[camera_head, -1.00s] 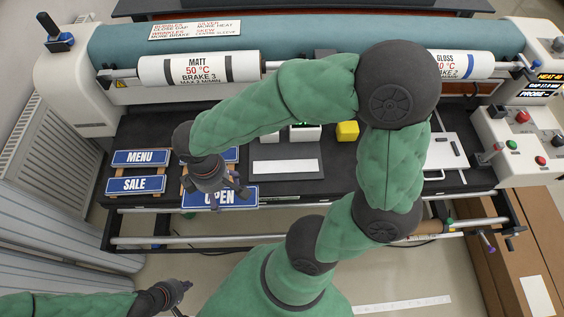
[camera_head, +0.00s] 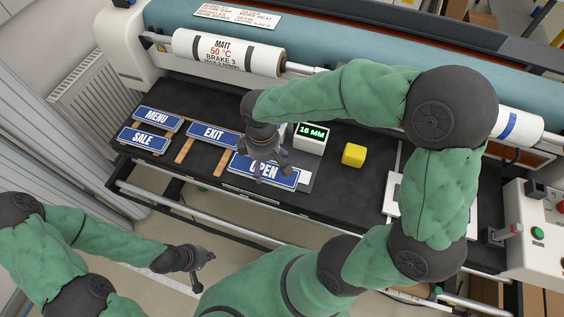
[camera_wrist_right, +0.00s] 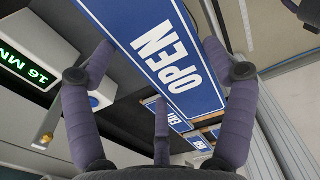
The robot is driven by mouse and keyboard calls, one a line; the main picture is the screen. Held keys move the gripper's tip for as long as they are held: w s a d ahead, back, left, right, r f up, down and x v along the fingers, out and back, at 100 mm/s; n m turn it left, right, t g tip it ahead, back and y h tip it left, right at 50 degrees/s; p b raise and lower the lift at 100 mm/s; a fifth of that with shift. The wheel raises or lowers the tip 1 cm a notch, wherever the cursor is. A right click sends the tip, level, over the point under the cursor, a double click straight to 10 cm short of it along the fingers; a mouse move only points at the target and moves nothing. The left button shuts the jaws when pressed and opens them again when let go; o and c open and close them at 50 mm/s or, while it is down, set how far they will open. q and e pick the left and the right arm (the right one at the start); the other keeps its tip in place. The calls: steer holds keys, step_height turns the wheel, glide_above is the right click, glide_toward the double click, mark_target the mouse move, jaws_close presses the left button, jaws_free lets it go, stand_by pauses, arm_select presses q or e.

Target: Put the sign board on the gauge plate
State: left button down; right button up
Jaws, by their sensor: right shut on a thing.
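The sign board, a blue OPEN sign (camera_head: 283,178), is held in my right gripper (camera_head: 266,160). In the right wrist view the OPEN sign (camera_wrist_right: 165,50) lies between the purple fingers (camera_wrist_right: 160,62). In the head view the sign is over the pale gauge plate (camera_head: 306,182), which shows only at the sign's right end; the rest is hidden. I cannot tell whether sign and plate touch. A white box reading 16 MM (camera_head: 310,138) stands behind the plate. My left gripper (camera_head: 203,264) is low at the front, away from the signs; its jaw opening is unclear.
EXIT (camera_head: 213,134), MENU (camera_head: 158,118) and SALE (camera_head: 144,139) signs rest on wooden strips to the left. A yellow block (camera_head: 353,154) is right of the box. The MATT roller (camera_head: 228,53) spans behind. Dark table is clear between block and white frame.

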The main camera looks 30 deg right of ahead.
steer(key=w+d+f, duration=0.1)
steer(key=d+f, duration=0.1)
steer(key=w+d+f+b, duration=0.1)
steer(key=d+f, duration=0.1)
steer(key=w+d+f+b, duration=0.1)
steer(key=d+f, duration=0.1)
steer(key=shift+w+f, duration=0.2)
steer(key=shift+w, duration=0.05)
steer(key=shift+d+f, duration=0.15)
steer(key=shift+f, duration=0.05)
steer(key=shift+w+d+f+b, duration=0.1)
steer(key=shift+f+b, duration=0.15)
steer(key=shift+f, duration=0.6)
steer(key=shift+w+d+f+b, duration=0.1)
steer(key=shift+f+b, duration=0.15)
steer(key=shift+f, duration=0.6)
steer(key=shift+f, duration=0.2)
steer(key=o, duration=1)
steer(key=shift+o, duration=0.2)
steer(key=shift+r, duration=0.15)
